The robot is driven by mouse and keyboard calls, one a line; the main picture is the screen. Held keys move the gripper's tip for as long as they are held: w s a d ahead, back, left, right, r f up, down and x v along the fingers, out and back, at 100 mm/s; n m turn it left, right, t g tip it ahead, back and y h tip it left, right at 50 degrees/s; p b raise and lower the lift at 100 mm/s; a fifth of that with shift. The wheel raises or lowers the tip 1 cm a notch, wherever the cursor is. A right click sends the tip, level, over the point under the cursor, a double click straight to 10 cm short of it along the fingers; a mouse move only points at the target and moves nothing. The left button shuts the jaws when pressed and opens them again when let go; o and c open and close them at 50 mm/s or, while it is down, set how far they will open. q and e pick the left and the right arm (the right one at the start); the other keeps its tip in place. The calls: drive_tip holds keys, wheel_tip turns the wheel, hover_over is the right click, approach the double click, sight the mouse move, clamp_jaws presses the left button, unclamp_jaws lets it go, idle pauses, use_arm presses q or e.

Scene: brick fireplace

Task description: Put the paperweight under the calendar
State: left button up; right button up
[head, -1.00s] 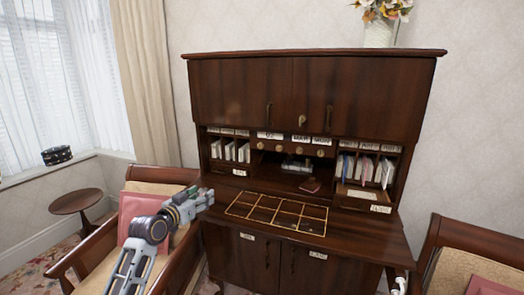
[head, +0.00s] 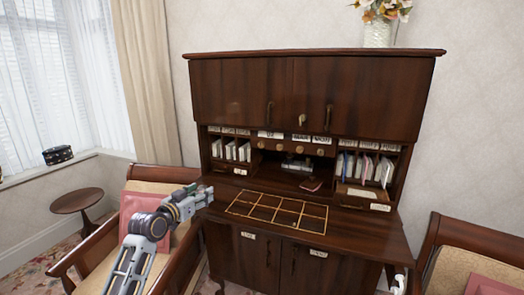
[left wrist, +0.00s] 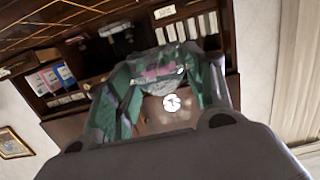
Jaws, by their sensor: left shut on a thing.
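My left gripper (head: 204,194) is at the left edge of the desk, beside the slots on its left. In the left wrist view its green fingers (left wrist: 165,85) are closed around a greyish, glassy-looking lump with some pink in it, which I take to be the paperweight (left wrist: 166,68). I cannot make it out in the head view. A gold-lined grid (head: 278,210), possibly the calendar, lies on the desk to the right of the gripper.
The dark wooden desk (head: 350,227) has slots with papers (head: 365,168) at the right and a dark central recess. Armchairs stand at both sides, the left one with a pink cushion (head: 137,208).

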use_arm(q)
drive_tip(key=shift+w+a+r, duration=0.15)
drive_tip(key=shift+a+r, duration=0.05)
drive_tip(key=shift+r, duration=0.35)
drive_tip(key=shift+w+a+r, duration=0.1)
drive_tip(key=shift+a+r, duration=0.1)
drive_tip(key=shift+r, duration=0.3)
drive_tip(key=s+a+r+n+y, duration=0.1)
drive_tip(key=s+r+n+y, duration=0.15)
drive_tip(key=r, duration=0.85)
drive_tip(key=s+f+y, duration=0.1)
drive_tip(key=s+f, duration=0.6)
drive_tip(key=f, duration=0.5)
drive_tip(key=s+d+f+n, duration=0.1)
drive_tip(key=s+f, duration=0.6)
drive_tip(key=f, duration=0.6)
drive_tip(key=s+d+f+t+y, duration=0.1)
drive_tip(key=s+f, duration=0.6)
drive_tip(key=f, duration=0.5)
drive_tip(key=shift+f+y, duration=0.35)
drive_tip(key=shift+f, duration=0.05)
drive_tip(key=shift+r, duration=0.1)
idle(0.5)
